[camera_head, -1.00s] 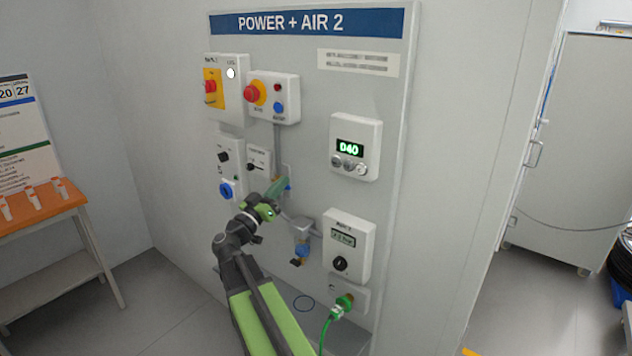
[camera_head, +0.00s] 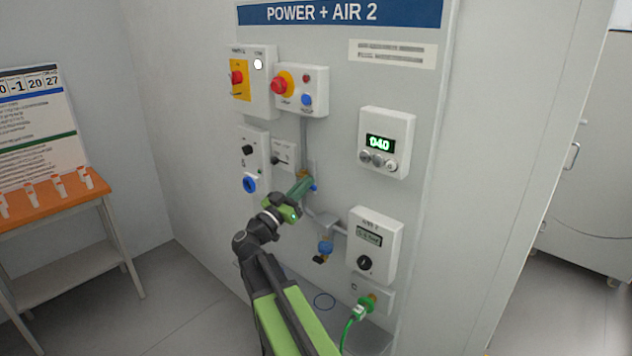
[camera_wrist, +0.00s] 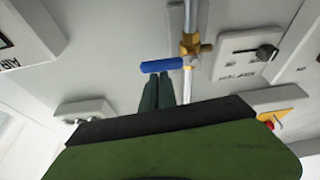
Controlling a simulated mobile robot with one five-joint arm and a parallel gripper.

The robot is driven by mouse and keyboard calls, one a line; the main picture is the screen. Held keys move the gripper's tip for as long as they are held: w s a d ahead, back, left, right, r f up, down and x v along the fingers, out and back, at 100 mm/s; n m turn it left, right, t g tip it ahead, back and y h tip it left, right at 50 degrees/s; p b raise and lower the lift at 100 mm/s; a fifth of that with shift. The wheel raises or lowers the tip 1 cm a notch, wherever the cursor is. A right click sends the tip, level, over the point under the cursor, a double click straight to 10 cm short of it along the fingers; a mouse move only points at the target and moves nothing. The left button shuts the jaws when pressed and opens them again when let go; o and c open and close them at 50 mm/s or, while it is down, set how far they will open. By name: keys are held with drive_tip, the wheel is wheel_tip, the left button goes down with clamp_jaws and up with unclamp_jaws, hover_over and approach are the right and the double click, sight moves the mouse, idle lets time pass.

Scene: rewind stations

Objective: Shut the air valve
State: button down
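The air valve (camera_wrist: 190,46) is a brass body on a thin pipe in the wrist view. Its blue lever (camera_wrist: 161,66) lies crosswise to the pipe. In the head view the valve is mostly hidden behind my gripper, with a bit of blue (camera_head: 314,187) showing beside the fingertips. My gripper (camera_head: 304,181) reaches to the valve on the panel. In the wrist view its two green fingers (camera_wrist: 156,80) are side by side with hardly a gap, tips by the lever. Nothing shows between them; whether they touch the lever I cannot tell.
The POWER + AIR 2 panel (camera_head: 345,80) carries switch boxes, a red emergency button (camera_head: 279,86), a green display (camera_head: 381,143) and an air gauge box (camera_head: 374,243). A blue-and-brass fitting (camera_head: 325,249) sits below right of my gripper. An orange-topped table (camera_head: 60,203) stands left.

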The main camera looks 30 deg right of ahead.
drive_tip(key=shift+a, duration=0.1)
wheel_tip(320, 180, up, 5)
drive_tip(key=p, duration=0.5)
drive_tip(key=f+b+v, duration=0.1)
drive_tip(key=b+v, duration=0.3)
drive_tip(key=v, duration=0.6)
